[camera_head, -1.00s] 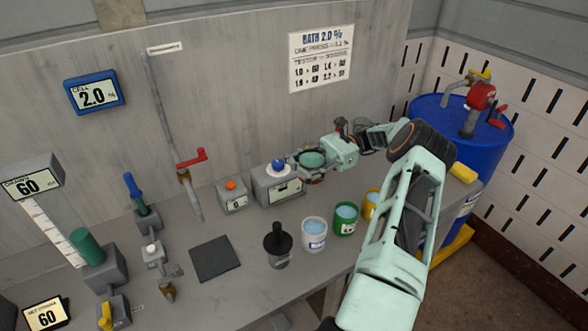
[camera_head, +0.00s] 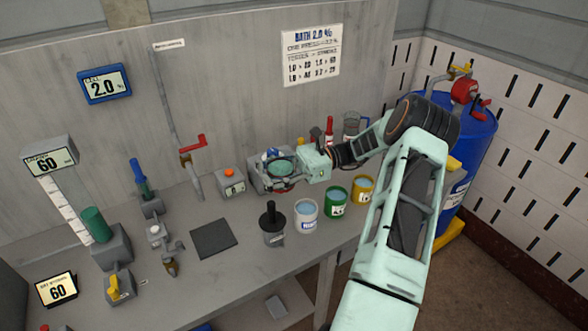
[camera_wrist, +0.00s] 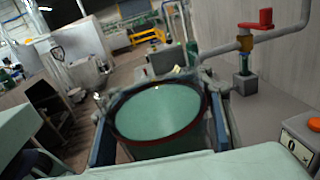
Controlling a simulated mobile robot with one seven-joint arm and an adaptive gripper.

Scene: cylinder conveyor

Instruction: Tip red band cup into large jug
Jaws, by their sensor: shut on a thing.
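My gripper (camera_head: 281,170) is shut around a cup (camera_head: 279,166) with a dark, reddish rim and teal-green liquid inside. The cup is held roughly upright above the bench, in front of the grey box with the blue knob. In the wrist view the same cup (camera_wrist: 158,112) fills the middle between the two fingers, its liquid surface near the rim. A clear jug-like vessel (camera_head: 352,124) stands at the back right of the bench, partly hidden by my arm; I cannot tell its contents.
White (camera_head: 306,215), green (camera_head: 336,202) and yellow (camera_head: 362,190) cups stand along the front edge. A black-handled pot (camera_head: 273,224) is left of them. A red bottle (camera_head: 329,130) stands behind my wrist. The dark square pad (camera_head: 214,239) is bare. A red-handled tap (camera_head: 191,155) is at left.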

